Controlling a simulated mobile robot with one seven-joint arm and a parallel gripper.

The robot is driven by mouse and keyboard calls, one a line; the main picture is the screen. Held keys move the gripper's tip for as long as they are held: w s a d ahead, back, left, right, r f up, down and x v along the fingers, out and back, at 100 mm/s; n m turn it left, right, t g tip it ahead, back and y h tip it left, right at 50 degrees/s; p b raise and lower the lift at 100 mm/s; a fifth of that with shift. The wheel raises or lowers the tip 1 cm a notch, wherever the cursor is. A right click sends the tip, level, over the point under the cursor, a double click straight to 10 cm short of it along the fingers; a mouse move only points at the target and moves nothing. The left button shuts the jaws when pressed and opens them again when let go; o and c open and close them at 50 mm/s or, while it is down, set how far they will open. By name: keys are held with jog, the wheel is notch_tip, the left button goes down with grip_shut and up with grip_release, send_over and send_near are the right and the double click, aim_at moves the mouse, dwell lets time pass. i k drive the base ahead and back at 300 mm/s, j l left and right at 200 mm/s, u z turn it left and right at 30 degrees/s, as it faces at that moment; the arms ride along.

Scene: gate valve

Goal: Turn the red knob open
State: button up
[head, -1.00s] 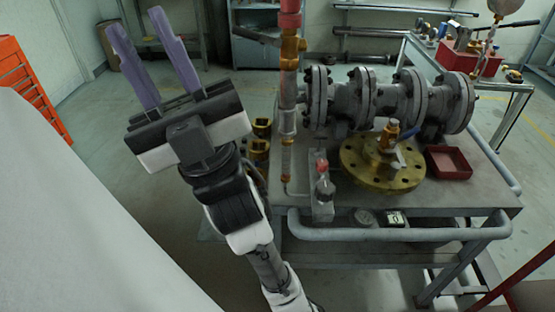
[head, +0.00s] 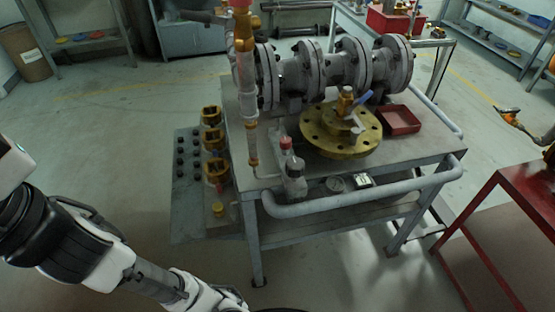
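A small red knob (head: 286,143) sits on top of a grey fitting (head: 295,178) at the front left edge of the grey table (head: 420,146). Another red part (head: 241,4) tops the upright brass and copper pipe (head: 246,80) and is partly cut off by the top edge. I cannot tell which of the two the task means. My gripper's fingers are out of the frame. Only my wrist and arm show at the lower left, well to the left of the table and touching neither red part.
On the table are a large flanged grey pipe (head: 330,72), a brass flange (head: 341,132) with a blue-handled valve, and a red tray (head: 399,121). Yellow valve fittings (head: 213,140) stand left of the table. A red-framed table (head: 508,190) is at right.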

aim_at(286, 143)
jog(key=k+j+z, duration=0.1)
jog(key=k+j, duration=0.2)
jog(key=j, duration=0.15)
jog(key=k+j, duration=0.35)
jog(key=i+j, duration=0.3)
jog(key=i, duration=0.2)
jog(key=i+j, duration=0.3)
jog(key=i, duration=0.15)
jog(key=l+z, duration=0.05)
